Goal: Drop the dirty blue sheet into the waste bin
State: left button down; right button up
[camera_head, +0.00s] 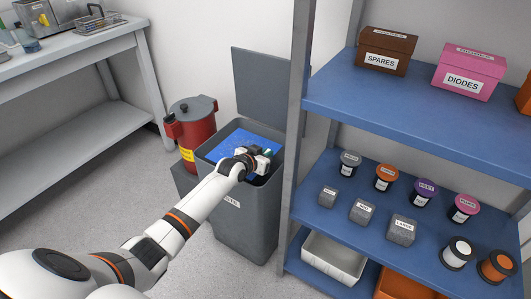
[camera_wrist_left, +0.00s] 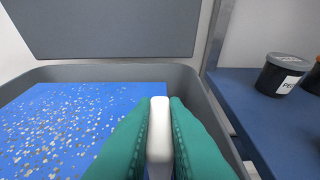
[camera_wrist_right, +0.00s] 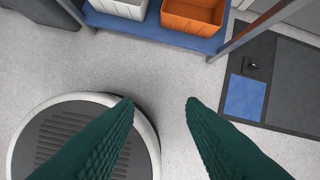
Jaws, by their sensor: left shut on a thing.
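The dirty blue sheet (camera_head: 222,149) is at the mouth of the grey waste bin (camera_head: 245,222). In the left wrist view the sheet (camera_wrist_left: 65,128) is dotted with pale and brown specks and lies inside the bin's rim (camera_wrist_left: 110,73). My left gripper (camera_head: 267,157) is over the bin opening. Its teal fingers (camera_wrist_left: 160,104) are shut on a white tab at the sheet's right edge. The bin's lid (camera_head: 262,88) stands open behind. My right gripper (camera_wrist_right: 160,103) is open and empty above the floor.
A blue shelf unit (camera_head: 335,92) with boxes and jars stands close right of the bin. A red can (camera_head: 194,130) stands left of it, near a bench (camera_head: 75,55). In the right wrist view, a dark floor mat (camera_wrist_right: 285,75) bears a blue square (camera_wrist_right: 244,97).

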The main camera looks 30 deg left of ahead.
pick_arm(q)
jog(key=shift+f, duration=0.45)
pick_arm(e)
jog(key=shift+s+r, duration=0.15)
jog(key=shift+r, duration=0.15)
pick_arm(q)
jog(key=c, duration=0.8)
grip_release()
jog(key=shift+o, duration=0.2)
jog(key=shift+r, duration=0.1)
